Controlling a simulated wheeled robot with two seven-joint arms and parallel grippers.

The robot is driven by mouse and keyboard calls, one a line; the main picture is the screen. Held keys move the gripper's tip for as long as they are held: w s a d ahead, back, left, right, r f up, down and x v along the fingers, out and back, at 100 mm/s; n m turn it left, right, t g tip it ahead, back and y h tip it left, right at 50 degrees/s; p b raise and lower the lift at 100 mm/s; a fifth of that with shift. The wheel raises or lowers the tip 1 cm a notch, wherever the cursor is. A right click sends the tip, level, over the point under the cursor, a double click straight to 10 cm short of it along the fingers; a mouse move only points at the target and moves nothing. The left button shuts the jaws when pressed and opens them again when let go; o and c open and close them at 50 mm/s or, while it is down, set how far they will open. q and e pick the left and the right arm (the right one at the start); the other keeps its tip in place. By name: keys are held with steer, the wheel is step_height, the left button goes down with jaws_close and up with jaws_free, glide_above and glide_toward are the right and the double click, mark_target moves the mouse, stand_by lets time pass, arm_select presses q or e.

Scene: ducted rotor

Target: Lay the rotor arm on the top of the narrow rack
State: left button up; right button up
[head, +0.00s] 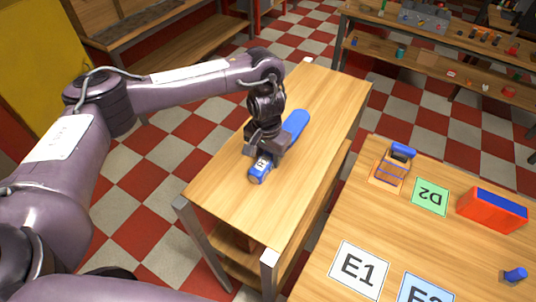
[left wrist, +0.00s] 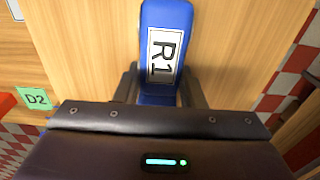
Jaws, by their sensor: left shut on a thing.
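The blue rotor arm (head: 295,124) has a white label reading R1, which also shows in the left wrist view (left wrist: 165,55). My left gripper (head: 266,150) is shut on it, with one finger on each side. The arm lies lengthwise over the wooden top of the narrow rack (head: 225,195), its labelled end toward the near side. It is at or just above the surface; I cannot tell whether it touches. The gripper hides its middle part. My right gripper is in neither view.
A wooden table at the right (head: 330,215) carries cards E1 (head: 358,269) and D2 (head: 430,197), a wire-sided holder (head: 390,172) and an orange-red box (head: 490,212). A gap separates it from the rack. The rest of the rack top is clear.

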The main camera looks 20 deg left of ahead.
arm_select(q)
steer(key=o, duration=1.2)
steer(key=shift+f, duration=0.1)
step_height(320, 180, up, 12)
steer(key=shift+s+r, duration=0.2)
steer(key=shift+s, duration=0.05)
steer(key=shift+f, duration=0.1)
